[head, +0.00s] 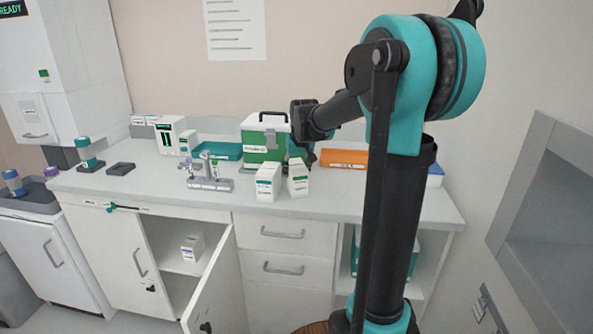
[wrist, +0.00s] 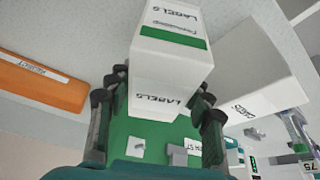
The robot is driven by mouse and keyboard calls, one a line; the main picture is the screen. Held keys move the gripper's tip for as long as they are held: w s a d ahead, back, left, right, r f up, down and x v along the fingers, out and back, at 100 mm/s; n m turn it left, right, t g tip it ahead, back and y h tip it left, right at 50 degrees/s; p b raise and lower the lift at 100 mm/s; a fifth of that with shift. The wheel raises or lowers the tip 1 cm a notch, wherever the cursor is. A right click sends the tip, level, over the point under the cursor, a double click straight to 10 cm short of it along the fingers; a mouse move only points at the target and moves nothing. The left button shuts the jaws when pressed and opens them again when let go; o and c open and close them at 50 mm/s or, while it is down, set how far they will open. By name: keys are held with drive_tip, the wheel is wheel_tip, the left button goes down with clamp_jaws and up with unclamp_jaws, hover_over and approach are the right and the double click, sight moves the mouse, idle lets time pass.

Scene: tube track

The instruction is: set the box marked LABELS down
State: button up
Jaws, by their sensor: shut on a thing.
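The box marked LABELS (wrist: 168,60) is white with a green stripe. It stands between my gripper's two dark fingers (wrist: 157,105) in the wrist view, and they are shut on it. In the head view I take it to be the right-hand white box (head: 298,179), upright at the counter's front part. My gripper (head: 304,158) reaches it from behind, its fingers largely hidden there. I cannot tell whether the box's base touches the counter (head: 350,194).
A second white box (head: 268,182) stands close on the left. A green case (head: 265,138) is behind, an orange tray (head: 343,158) to the right. A grey stand (head: 210,183) is farther left. A cupboard door (head: 212,288) hangs open below the counter.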

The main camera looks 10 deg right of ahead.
drive_tip(key=o, duration=0.8)
drive_tip(key=shift+f, duration=0.1)
drive_tip(key=o, duration=0.4)
drive_tip(key=shift+o, duration=0.2)
